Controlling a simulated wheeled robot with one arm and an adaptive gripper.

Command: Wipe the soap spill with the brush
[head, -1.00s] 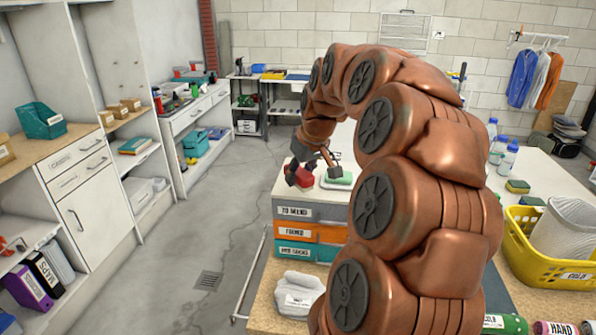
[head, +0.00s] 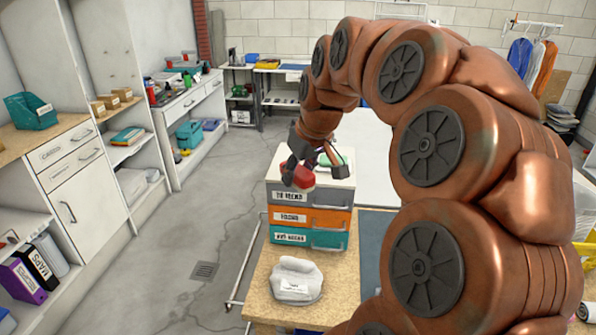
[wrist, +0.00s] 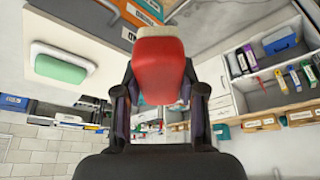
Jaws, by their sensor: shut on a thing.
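My gripper (wrist: 156,95) is shut on a red brush (wrist: 160,62), its fingers on both sides of it. In the head view the red brush (head: 298,178) shows at the front left top edge of a drawer stack (head: 308,217); I cannot tell whether it touches the stack. A green block (head: 335,160), perhaps soap, lies on the stack's top to the right of my gripper, partly hidden by it. In the wrist view the green block (wrist: 61,68) sits on a white dish. I cannot make out a soap spill.
A pale labelled bundle (head: 294,279) lies on the wooden bench (head: 262,300) in front of the stack. White cabinets (head: 86,195) line the left side. The floor (head: 190,220) between them and the bench is clear. My arm hides much of the right side.

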